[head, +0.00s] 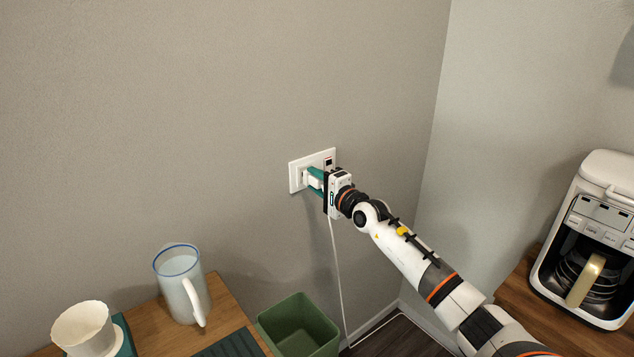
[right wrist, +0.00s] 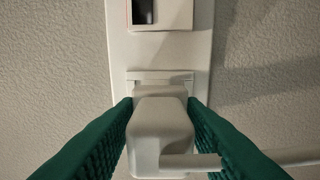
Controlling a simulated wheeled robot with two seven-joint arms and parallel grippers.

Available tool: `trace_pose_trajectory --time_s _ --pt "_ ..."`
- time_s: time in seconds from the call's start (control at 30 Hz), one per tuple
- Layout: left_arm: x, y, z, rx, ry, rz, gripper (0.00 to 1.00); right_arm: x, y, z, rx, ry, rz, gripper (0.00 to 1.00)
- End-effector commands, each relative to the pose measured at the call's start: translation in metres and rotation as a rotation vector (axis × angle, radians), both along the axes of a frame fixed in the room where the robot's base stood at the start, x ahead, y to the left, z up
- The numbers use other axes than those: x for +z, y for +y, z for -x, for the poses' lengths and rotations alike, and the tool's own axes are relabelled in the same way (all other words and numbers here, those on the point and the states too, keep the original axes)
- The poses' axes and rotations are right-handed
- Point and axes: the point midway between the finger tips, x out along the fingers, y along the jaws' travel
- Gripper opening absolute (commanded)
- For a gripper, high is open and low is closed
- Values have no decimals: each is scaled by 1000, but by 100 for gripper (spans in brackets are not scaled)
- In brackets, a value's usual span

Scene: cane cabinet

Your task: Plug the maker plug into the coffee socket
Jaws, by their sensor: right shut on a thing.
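The white maker plug (right wrist: 160,130) is between the green finger pads of my right gripper (head: 314,181), which is shut on it; the right gripper also shows in the right wrist view (right wrist: 160,135). The white coffee socket plate (head: 297,176) is on the grey wall, and it fills the middle of the right wrist view (right wrist: 120,45). The plug is up against the lower socket opening. Its prongs are hidden, so I cannot tell how deep it sits. A white cord (head: 338,275) hangs from the plug toward the floor. My left gripper is not in view.
A coffee maker (head: 595,240) stands on a wooden counter (head: 515,285) at the right. A wooden table (head: 150,325) at the lower left holds a pitcher (head: 178,285) and a paper filter (head: 82,328). A green bin (head: 298,325) stands below the socket.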

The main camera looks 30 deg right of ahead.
Motion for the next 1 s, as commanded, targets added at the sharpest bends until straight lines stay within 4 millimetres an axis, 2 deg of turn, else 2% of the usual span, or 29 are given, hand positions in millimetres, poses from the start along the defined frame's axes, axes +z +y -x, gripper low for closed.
trace_pose_trajectory --time_s 0.77,0.8,0.9,1.0 --pt "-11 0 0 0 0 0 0 0 1 -12 0 -1 0 12" --pt "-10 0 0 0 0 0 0 0 1 -12 0 0 0 42" --pt "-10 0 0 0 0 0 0 0 1 -12 0 0 0 59" --pt "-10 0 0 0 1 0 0 0 1 -12 0 0 0 61"
